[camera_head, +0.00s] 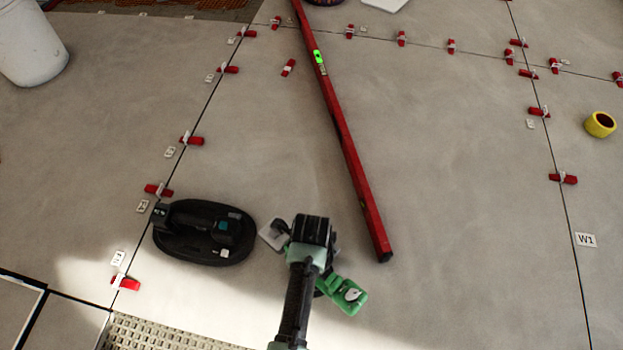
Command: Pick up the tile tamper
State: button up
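The tile tamper (190,245) looks to be the black oval device with a bar handle across its top. It lies flat on the grey tiles at lower left of centre. A black and mint-green shape rises from the bottom edge. It looks like my arm, with my gripper (313,232) at its far end, to the right of the tamper and apart from it. The fingers cannot be made out, so whether they are open is unclear. Nothing visibly holds the tamper.
A long red spirit level (350,155) lies right of the tamper. A green block (349,296) and a pale plate (273,235) lie beside my arm. Red wedges (126,283) line the joints. A white bucket (30,45) stands upper left, yellow tape (600,124) right.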

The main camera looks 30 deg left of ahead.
jog(key=c, duration=1.5)
jog(key=shift+r, duration=0.1)
grip_shut()
